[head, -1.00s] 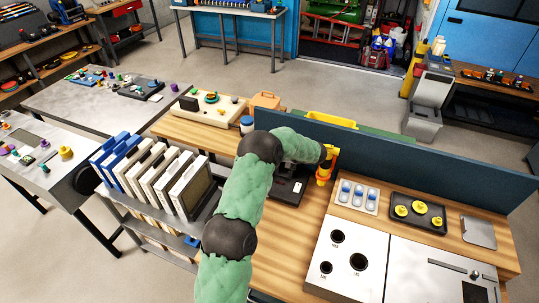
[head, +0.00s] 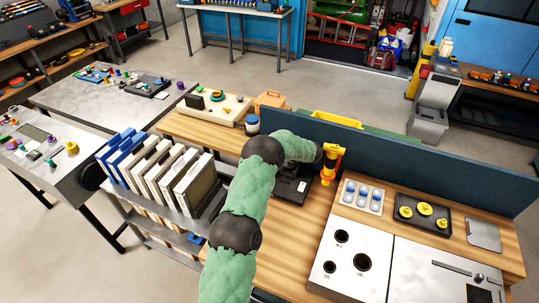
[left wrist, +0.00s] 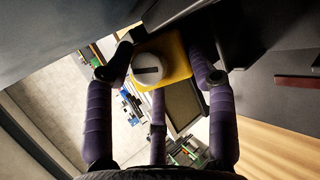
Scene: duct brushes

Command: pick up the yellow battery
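In the left wrist view a yellow block with a grey round face (left wrist: 150,68), which looks like the battery, sits between the dark fingertips of my left gripper (left wrist: 163,72). Fingers stand at its left, right and below. I cannot tell whether they touch it. In the head view my green-sleeved arm comes up from the bottom and bends right over the wooden bench. My right gripper is not in view.
The blue divider (head: 430,165) runs behind the bench. A black device (head: 292,188) lies under the arm. A dark tray (head: 441,226) with yellow knobs and a white panel with holes (head: 350,250) are to the right. Upright white and blue cases (head: 195,188) stand left.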

